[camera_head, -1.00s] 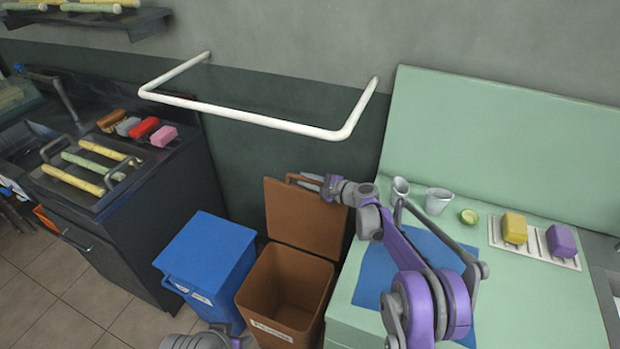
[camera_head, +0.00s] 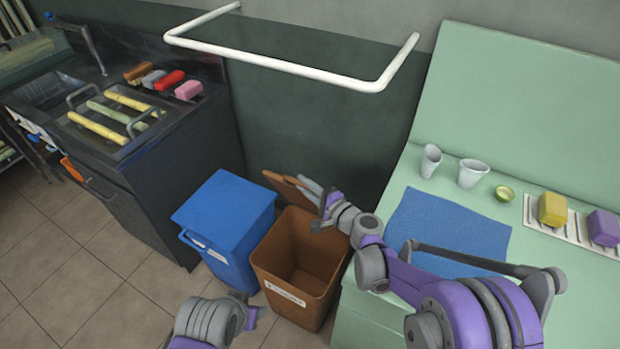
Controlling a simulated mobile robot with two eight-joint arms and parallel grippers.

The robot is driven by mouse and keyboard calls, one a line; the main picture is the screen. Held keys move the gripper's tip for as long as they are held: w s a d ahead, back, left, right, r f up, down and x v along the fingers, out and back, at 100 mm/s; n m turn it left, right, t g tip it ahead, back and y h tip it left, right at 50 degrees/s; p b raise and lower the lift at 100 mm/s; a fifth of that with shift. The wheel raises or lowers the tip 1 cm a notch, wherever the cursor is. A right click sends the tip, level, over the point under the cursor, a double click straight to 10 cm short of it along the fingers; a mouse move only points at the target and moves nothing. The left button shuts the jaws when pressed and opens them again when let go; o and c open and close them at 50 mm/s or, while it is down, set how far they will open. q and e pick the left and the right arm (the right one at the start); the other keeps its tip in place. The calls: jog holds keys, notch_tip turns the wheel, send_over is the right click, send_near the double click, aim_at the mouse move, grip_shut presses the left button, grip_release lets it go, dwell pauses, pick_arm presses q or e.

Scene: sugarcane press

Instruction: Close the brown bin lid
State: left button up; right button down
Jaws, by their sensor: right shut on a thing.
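The brown bin (camera_head: 300,262) stands on the floor, its opening showing and its inside empty as far as I see. Its brown lid (camera_head: 283,186) is raised at the back of the bin, seen almost edge-on and tilted, partly hidden by my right gripper. My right gripper (camera_head: 314,190) is shut on the lid near its upper edge. My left gripper (camera_head: 252,317) is low in the picture, in front of the blue bin and apart from the lid; its fingers are not clear.
A closed blue bin (camera_head: 222,220) stands close on the left. A green counter (camera_head: 385,285) with a blue mat (camera_head: 450,225) and cups is on the right. A white rail (camera_head: 280,65) juts from the wall above. Floor is free at front left.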

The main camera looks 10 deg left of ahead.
jog(key=shift+s, duration=0.1)
jog(key=c, duration=0.8)
grip_release()
jog(key=v, duration=1.1)
jog(key=shift+a+f, duration=0.1)
